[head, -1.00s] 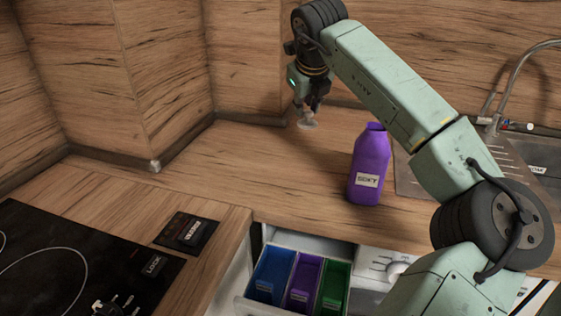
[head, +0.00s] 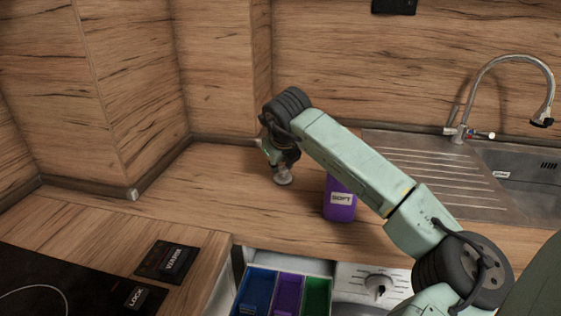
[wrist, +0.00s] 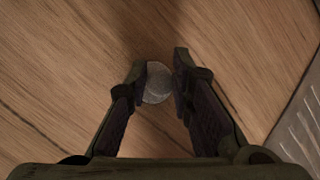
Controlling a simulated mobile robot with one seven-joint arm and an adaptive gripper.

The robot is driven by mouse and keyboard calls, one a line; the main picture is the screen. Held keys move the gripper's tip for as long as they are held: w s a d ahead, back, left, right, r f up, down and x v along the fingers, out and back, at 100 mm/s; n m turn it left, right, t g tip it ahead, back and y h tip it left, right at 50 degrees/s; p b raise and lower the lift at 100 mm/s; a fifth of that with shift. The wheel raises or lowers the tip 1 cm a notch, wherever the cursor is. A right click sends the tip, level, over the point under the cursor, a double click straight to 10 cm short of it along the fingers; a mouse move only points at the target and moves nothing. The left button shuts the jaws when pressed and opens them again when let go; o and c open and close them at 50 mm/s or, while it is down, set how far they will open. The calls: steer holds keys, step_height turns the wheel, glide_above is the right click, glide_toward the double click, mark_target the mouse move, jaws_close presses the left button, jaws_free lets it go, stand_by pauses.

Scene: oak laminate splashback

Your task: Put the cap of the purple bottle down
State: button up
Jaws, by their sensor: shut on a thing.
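My gripper (head: 283,171) points down low over the wooden counter, left of the purple bottle. It is shut on a pale, round, translucent cap (head: 284,180). In the wrist view the cap (wrist: 157,83) sits between the two fingertips of my gripper (wrist: 160,85), with the counter behind it. I cannot tell whether the cap touches the counter. The purple bottle (head: 338,202), labelled SOFT, stands upright on the counter; my arm hides its top.
A sink drainer (head: 430,170) lies right of the bottle, with a tap (head: 462,130) behind. In front, an open drawer has blue, purple (head: 287,294) and green compartments. A hob (head: 60,285) is front left. The counter (head: 215,180) left of my gripper is clear.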

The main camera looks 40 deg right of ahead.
steer(key=shift+f+b, duration=0.2)
steer(key=shift+b, duration=0.1)
steer(key=o, duration=0.9)
steer(key=shift+r, duration=0.1)
steer(key=shift+r+p, duration=0.15)
steer(key=shift+p, duration=0.15)
steer(key=b+v, duration=0.3)
steer(key=v, duration=0.9)
